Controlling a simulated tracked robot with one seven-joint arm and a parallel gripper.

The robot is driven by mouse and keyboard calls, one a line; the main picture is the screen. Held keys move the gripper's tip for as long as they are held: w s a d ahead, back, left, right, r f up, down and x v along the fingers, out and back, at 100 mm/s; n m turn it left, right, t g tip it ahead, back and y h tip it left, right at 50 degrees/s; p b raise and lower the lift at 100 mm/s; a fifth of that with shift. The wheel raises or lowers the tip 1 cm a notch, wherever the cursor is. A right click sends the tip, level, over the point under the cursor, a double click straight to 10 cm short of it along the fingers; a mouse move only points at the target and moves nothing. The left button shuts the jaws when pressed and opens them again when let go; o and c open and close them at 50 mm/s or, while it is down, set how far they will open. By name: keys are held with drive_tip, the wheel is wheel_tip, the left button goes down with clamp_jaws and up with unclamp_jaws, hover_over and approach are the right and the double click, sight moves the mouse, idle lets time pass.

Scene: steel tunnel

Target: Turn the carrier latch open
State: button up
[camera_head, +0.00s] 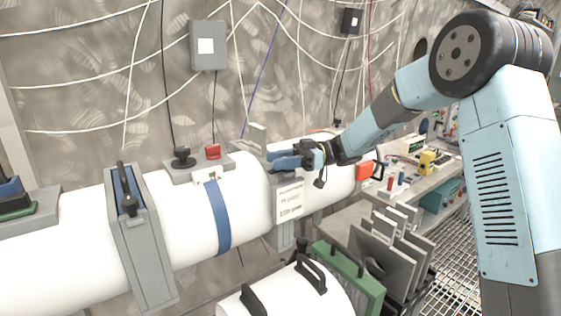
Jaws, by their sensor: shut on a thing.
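My gripper (276,159), with blue fingers, is at the top of a grey frame (284,235) around the white pipe, right of centre. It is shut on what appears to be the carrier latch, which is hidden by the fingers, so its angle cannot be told. A white label (290,201) with dark print is on the front of this frame. A similar grey frame (151,262) farther left has a black handle (128,203) on it, apart from my gripper.
The white pipe (85,235) runs across the view, with a blue band (218,218). In front are a white cylinder (270,300) with black handles and grey plates (385,258). A cluttered bench lies right.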

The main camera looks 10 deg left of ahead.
drive_tip(key=o, duration=1)
drive_tip(key=v, duration=1.3)
drive_tip(key=shift+w+d, duration=0.25)
drive_tip(key=shift+d, duration=0.1)
